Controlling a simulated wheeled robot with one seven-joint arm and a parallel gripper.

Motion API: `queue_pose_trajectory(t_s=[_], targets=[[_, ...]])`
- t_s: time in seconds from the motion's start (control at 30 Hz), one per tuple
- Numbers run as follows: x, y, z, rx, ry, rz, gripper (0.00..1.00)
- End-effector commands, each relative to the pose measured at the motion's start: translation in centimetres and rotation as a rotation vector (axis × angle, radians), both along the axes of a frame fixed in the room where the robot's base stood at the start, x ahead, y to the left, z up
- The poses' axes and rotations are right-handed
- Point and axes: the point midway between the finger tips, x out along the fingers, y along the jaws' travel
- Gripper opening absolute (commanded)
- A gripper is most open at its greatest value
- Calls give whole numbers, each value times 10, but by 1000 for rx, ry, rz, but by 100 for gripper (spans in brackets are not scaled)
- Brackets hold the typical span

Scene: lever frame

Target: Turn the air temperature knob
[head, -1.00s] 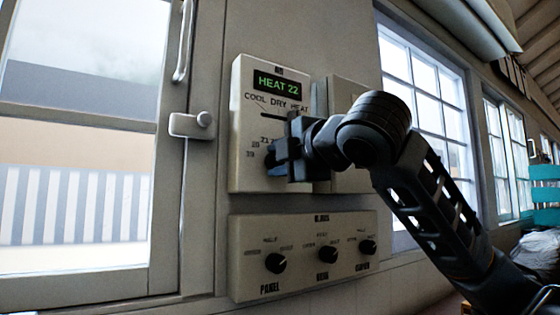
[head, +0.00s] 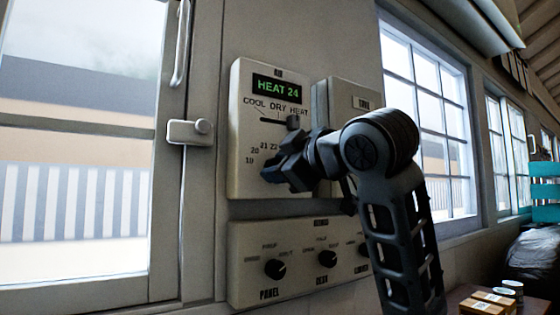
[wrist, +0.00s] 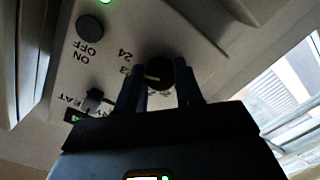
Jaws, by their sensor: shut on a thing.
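The air control panel (head: 243,100) is a pale box on the wall, with a green display (head: 277,88) reading HEAT 24. Below the display is a COOL / DRY / HEAT slider (head: 293,121), at the HEAT end. The air temperature knob (wrist: 160,70) is dark and round with a pale pointer mark, set in a ring of numbers. In the head view my gripper hides it. My gripper (head: 270,172) is at the lower part of the panel, rolled at a tilt. In the wrist view its fingers (wrist: 161,82) are on either side of the knob, shut on it.
A lower panel (head: 245,290) has several small black knobs, partly covered by my arm. A grey box (head: 352,92) adjoins the air panel on the right. A window latch (head: 190,131) is at left. In the wrist view a round ON/OFF button (wrist: 90,28) lies near the knob.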

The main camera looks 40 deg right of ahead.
Motion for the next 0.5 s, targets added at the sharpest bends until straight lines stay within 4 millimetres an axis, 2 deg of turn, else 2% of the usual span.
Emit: queue_pose_trajectory(t_s=[0.5], targets=[[0,0,-4,73,-6,-1,5]])
